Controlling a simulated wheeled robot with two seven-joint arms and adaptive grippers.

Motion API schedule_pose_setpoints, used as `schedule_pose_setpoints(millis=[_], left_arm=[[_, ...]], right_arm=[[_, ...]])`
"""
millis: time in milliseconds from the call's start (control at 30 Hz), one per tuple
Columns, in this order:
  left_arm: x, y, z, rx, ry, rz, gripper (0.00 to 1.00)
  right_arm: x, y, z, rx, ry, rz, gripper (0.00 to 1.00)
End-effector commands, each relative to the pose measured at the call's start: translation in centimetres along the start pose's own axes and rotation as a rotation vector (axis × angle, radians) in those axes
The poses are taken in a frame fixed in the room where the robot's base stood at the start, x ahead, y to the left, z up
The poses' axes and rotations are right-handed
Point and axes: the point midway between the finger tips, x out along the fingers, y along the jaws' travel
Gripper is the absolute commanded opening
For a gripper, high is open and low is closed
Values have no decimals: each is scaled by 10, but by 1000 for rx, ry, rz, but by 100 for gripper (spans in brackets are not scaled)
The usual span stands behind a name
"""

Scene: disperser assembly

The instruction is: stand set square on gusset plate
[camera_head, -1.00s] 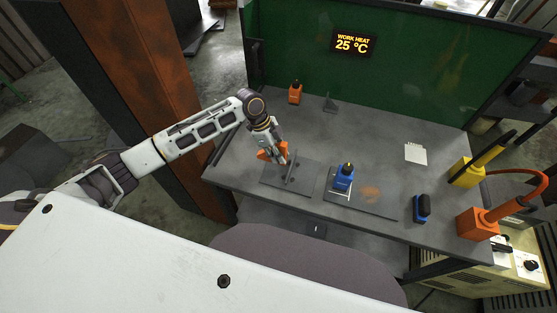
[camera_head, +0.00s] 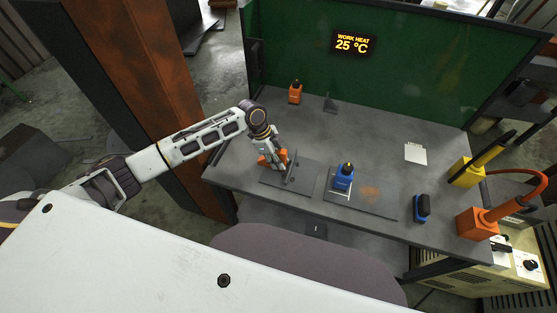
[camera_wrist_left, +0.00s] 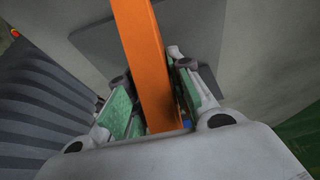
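The set square is the orange piece (camera_head: 266,160) at the left part of the bench, next to a grey upright piece. My left gripper (camera_head: 278,159) is around it from above, and its fingers partly hide it. In the left wrist view the orange bar (camera_wrist_left: 148,60) runs between the green-padded fingertips (camera_wrist_left: 148,72), which look closed on its sides. The gusset plate seems to be the flat dark plate (camera_head: 306,185) below, with the grey upright piece (camera_head: 291,167) on it. I cannot tell whether the set square touches the plate. My right gripper is out of view.
A blue tool (camera_head: 343,176) stands on a second dark plate (camera_head: 372,207) to the right. A small orange bottle-like object (camera_head: 295,93) and a grey triangular piece (camera_head: 330,103) stand at the back. A blue-black brush-like object (camera_head: 422,208) and a white sheet (camera_head: 416,154) lie further right.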

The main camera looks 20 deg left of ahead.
Motion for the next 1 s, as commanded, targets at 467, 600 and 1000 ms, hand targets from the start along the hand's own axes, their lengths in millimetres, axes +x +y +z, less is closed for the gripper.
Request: schedule_pose_setpoints(millis=[467,600,1000], left_arm=[[0,0,0,0,0,0,43],[-4,0,-1,1,0,0,43],[-48,-1,0,0,-1,-3,43]], right_arm=[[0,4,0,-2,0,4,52],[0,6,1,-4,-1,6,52],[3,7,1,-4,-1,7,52]])
